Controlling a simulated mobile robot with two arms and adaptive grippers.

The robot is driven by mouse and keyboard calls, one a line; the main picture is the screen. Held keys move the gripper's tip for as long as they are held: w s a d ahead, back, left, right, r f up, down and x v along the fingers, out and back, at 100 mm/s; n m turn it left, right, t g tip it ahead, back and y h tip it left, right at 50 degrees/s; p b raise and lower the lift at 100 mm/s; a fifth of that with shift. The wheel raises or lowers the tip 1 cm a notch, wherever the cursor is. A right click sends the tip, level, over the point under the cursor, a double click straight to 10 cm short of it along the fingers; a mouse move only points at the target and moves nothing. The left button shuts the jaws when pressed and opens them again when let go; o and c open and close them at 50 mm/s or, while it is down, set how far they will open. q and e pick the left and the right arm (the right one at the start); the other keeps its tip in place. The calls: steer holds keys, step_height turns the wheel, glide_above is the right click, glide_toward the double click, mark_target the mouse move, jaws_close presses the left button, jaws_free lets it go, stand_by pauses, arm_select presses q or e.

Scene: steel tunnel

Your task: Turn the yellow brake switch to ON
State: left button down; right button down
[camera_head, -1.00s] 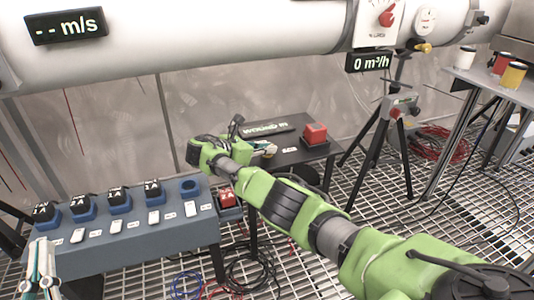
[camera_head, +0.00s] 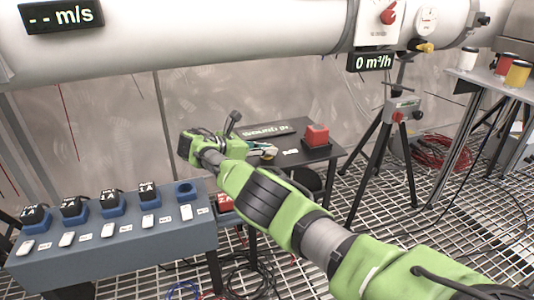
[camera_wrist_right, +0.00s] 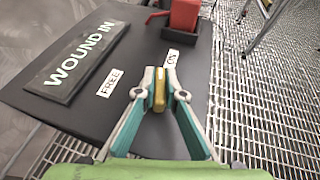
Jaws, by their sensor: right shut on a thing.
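The yellow brake switch (camera_wrist_right: 160,88) shows in the right wrist view as a narrow yellow bar on a black tabletop (camera_wrist_right: 65,118). Its far end points up the picture, closer to the "ON" label (camera_wrist_right: 173,58) than to the "FREE" label (camera_wrist_right: 111,83) at its left. My right gripper (camera_wrist_right: 160,92) is shut on the switch, with a fingertip on each side. In the head view my right gripper (camera_head: 264,150) reaches the black table, and the switch is too small there to make out clearly. My left gripper is not in view.
A "WOUND IN" sign (camera_wrist_right: 80,62) and a red block (camera_wrist_right: 184,15) are on the same table. At the left stands a grey bench (camera_head: 120,250) with several blue-based devices. A tripod (camera_head: 390,150) stands to the right. A white pipe (camera_head: 200,40) crosses above.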

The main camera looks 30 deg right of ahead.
steer(key=shift+d+r, duration=0.1)
stand_by(0.5)
steer(key=c, duration=2.1)
jaws_free()
steer(key=shift+c, duration=0.2)
steer(key=v, duration=0.7)
steer(key=shift+a, duration=0.3)
